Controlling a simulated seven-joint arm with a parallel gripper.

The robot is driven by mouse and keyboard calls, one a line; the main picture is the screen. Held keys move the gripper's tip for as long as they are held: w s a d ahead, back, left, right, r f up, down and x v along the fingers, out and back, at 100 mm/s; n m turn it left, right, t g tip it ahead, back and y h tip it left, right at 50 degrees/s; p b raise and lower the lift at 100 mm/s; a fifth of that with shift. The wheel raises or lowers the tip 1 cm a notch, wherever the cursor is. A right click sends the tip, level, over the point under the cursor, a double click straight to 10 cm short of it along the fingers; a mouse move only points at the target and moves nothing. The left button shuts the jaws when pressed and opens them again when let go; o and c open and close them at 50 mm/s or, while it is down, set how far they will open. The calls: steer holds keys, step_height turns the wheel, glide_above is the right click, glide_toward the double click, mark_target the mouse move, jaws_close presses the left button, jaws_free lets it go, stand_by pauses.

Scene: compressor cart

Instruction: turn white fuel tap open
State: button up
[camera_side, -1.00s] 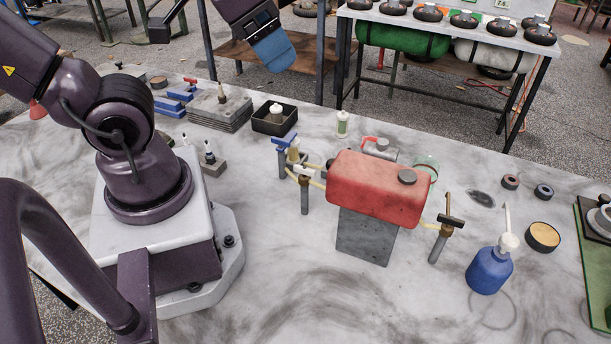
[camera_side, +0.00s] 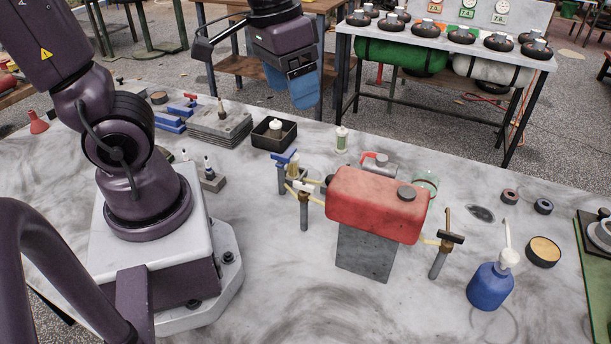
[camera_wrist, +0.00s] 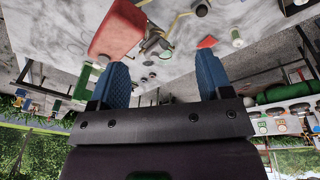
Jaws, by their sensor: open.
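The red fuel tank (camera_side: 375,205) sits on a grey block (camera_side: 365,252) in the side view, with several taps on short posts around it. A tap with a pale, whitish lever (camera_side: 300,171) stands at the tank's left, close beside a blue-handled tap (camera_side: 285,160). Its exact lever angle is too small to tell. The tank also shows at the upper left of the wrist view (camera_wrist: 115,30). My gripper (camera_wrist: 162,75) is open and empty, its blue fingers apart. In the side view my gripper (camera_side: 295,92) is high above the bench's far edge, well clear of the taps.
A blue bottle (camera_side: 490,285) is at the right. A black tray (camera_side: 273,135) and a small bottle (camera_side: 341,140) stand behind. The front of the bench is clear.

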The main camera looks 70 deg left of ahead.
mark_target(304, 183)
steer(key=w+a+f+n+g+h, duration=0.2)
steer(key=w+a+f+n+g, duration=0.35)
steer(key=f+n, duration=0.2)
steer(key=x, duration=0.8)
steer(key=w+d+x, duration=0.1)
steer(key=x, duration=0.3)
steer(key=shift+s+f, duration=0.1)
steer(key=shift+f, duration=0.25)
steer(key=c, duration=0.9)
